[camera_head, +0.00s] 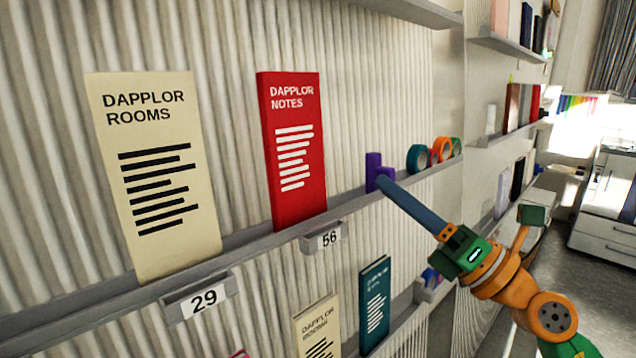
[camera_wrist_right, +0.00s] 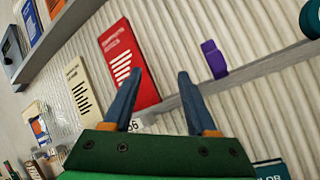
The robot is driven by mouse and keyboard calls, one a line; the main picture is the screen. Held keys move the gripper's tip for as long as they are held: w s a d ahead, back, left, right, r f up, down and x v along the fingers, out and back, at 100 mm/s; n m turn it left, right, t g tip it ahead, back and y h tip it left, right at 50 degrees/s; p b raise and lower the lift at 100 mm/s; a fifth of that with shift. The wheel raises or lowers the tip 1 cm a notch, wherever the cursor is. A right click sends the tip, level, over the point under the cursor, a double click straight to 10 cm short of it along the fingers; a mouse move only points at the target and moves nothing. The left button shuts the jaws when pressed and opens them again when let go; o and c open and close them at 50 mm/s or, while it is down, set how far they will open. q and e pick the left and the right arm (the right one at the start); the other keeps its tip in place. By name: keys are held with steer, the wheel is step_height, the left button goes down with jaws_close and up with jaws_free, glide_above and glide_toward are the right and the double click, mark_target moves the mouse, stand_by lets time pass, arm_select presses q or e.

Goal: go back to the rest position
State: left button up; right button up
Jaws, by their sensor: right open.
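My right gripper (camera_head: 383,180) reaches in from the lower right in the head view, in front of the shelf. A purple object (camera_head: 374,168) stands on the shelf, just behind the fingertips in the head view. In the wrist view the purple object (camera_wrist_right: 214,60) is right of the fingers, apart from them. My left gripper is not in view.
A red booklet (camera_head: 292,150) and a cream booklet (camera_head: 158,170) lean on the shelf (camera_head: 250,243), with number tags 56 (camera_head: 328,238) and 29 (camera_head: 204,299) below. Tape rolls (camera_head: 418,157) stand farther right. A teal booklet (camera_head: 375,303) is below. Open floor lies right of the wall.

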steer(key=s+d+f+m+h, duration=0.1)
steer(key=d+f+m+h, duration=0.2)
steer(key=f+m+h, duration=0.55)
steer(key=d+f+m+h, duration=0.3)
steer(key=f+m+h, duration=0.2)
steer(key=f+m, duration=0.65)
steer(key=s+d+f+m+h, duration=0.1)
steer(key=d+f+m+h, duration=0.3)
steer(key=f+m+h, duration=0.55)
steer(key=s+a+f+m+g+y, duration=0.35)
steer(key=s+f+g, duration=0.35)
steer(key=s, duration=0.4)
steer(key=s+a+f+m+g+y, duration=0.35)
steer(key=s+f+g, duration=0.25)
steer(key=s+f, duration=0.45)
step_height(320, 180, down, 16)
steer(key=s+g, duration=0.1)
steer(key=s, duration=0.1)
steer(key=s+d+f+g, duration=0.1)
steer(key=s+d+f, duration=0.1)
steer(key=s+f, duration=0.8)
steer(key=shift+s+h, duration=0.4)
steer(key=shift+s, duration=0.75)
